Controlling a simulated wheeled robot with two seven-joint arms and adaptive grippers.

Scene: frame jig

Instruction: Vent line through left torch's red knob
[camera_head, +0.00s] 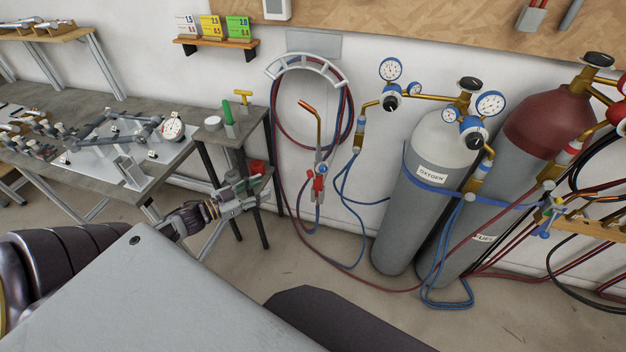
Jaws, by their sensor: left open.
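The left torch (311,125) hangs upright against the white wall, its copper tip pointing up. Its red knob (318,184) shows at the lower part of the torch body, close to a blue part. Red and blue hoses run from it. My left gripper (264,188) is open, to the left of the torch and apart from it, in front of the small side table. No thing shows between its fingers. A second torch (552,212) is at the far right. My right gripper is not in view.
A grey oxygen cylinder (425,215) and a maroon-topped fuel cylinder (545,125) with gauges stand right of the torch. A small table (245,130) stands behind my left gripper. A workbench (95,180) with a frame jig is at left. Hoses (375,285) trail across the floor.

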